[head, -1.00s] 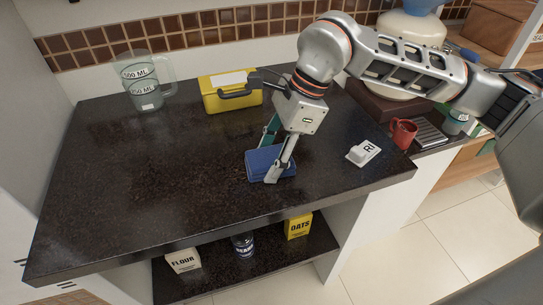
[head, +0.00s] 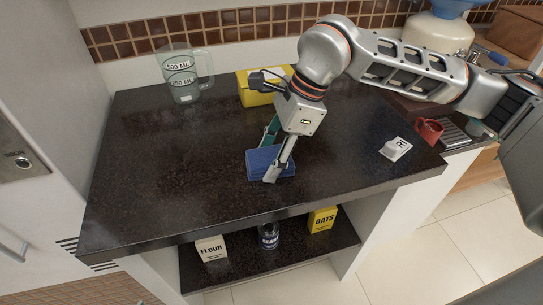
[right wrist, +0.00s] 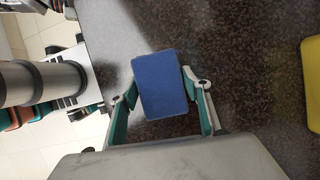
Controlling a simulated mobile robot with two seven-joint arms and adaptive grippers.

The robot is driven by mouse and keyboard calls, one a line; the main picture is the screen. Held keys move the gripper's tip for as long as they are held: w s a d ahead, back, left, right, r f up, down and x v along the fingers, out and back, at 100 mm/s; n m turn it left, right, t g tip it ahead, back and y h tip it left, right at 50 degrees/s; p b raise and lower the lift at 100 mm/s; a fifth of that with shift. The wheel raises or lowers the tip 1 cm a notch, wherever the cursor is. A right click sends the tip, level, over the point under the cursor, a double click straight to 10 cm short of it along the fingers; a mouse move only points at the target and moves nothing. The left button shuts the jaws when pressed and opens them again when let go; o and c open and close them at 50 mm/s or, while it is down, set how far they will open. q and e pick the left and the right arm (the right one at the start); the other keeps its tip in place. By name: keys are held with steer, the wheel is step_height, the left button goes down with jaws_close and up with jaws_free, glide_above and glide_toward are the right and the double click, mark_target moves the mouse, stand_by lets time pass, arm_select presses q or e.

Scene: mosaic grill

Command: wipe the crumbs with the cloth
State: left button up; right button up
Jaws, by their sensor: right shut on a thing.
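The blue cloth (head: 262,164), a flat folded rectangle, is on or just above the dark counter top (head: 180,190), near its middle. My right gripper (head: 270,155) points down and is shut on it. In the right wrist view the cloth (right wrist: 163,85) sits between the two teal-padded fingers of my right gripper (right wrist: 160,90). I cannot make out crumbs on the dark speckled counter; the cloth and gripper hide part of it. My left gripper is not in view.
A clear measuring jug (head: 184,78) stands at the back left, and a yellow box (head: 256,90) is behind my right gripper. A white sign (head: 396,148) and a red mug (head: 428,131) are at the right. The counter's left and front are clear.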

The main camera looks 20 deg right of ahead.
steer(key=r, duration=0.1)
steer(key=r+p, duration=0.1)
steer(key=shift+a+r, duration=0.3)
steer(key=shift+r, duration=0.05)
steer(key=shift+p+v, duration=0.5)
steer(key=shift+v, duration=0.25)
steer(key=shift+r, duration=0.35)
steer(key=shift+a+r+p, duration=0.15)
steer(key=shift+r+p, duration=1)
steer(key=shift+r, duration=0.5)
